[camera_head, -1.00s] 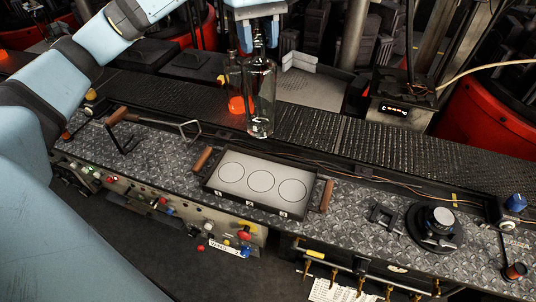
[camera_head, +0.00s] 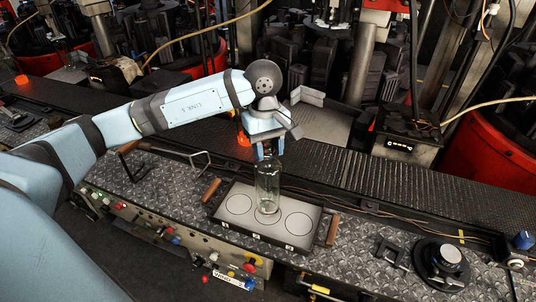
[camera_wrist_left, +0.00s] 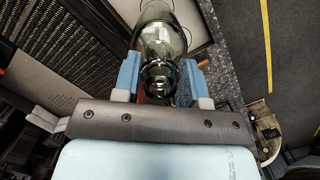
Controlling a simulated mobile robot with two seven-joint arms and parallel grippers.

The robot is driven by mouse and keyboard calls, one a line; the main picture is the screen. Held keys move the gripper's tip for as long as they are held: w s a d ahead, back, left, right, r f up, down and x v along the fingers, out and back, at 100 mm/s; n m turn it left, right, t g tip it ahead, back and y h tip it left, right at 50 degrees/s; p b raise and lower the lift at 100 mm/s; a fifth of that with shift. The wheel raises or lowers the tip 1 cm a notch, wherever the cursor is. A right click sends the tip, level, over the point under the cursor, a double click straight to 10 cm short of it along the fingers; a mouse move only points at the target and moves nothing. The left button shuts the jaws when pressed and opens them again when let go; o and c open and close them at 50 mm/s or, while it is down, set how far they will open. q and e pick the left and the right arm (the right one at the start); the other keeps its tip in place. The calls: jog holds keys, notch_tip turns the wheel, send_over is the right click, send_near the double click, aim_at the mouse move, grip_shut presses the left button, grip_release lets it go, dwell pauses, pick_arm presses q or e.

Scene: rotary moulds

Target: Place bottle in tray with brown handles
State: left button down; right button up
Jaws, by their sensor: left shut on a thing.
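A clear glass bottle (camera_head: 268,186) stands upright over the middle circle of the tray (camera_head: 222,212). The tray is dark-rimmed with a pale floor, three drawn circles and brown handles at its left and right ends. My left gripper (camera_head: 267,152) is shut on the top of the bottle from above. In the left wrist view the bottle (camera_wrist_left: 162,42) sits between the blue fingers of my left gripper (camera_wrist_left: 160,82). I cannot tell if the bottle's base touches the tray floor. My right gripper is not in view.
The tray rests on a diamond-plate ledge (camera_head: 345,225) in front of a dark conveyor (camera_head: 420,185). A wire stand (camera_head: 200,160) is left of the tray. A black round fixture (camera_head: 440,262) is to the right.

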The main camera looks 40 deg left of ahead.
pick_arm(q)
notch_tip(320, 180, down, 2)
jog(key=shift+f, duration=0.5)
jog(key=c, duration=0.7)
grip_release()
jog(key=shift+r, duration=0.4)
jog(key=r, duration=0.3)
jog(key=a+r+b, duration=0.1)
jog(key=r, duration=0.3)
jog(key=r+b, duration=0.1)
jog(key=r, duration=0.2)
jog(key=shift+w+a+r, duration=0.15)
jog(key=shift+w+r, duration=0.05)
jog(key=shift+w, duration=0.2)
jog(key=shift+a+r, duration=0.1)
jog(key=shift+r, duration=0.5)
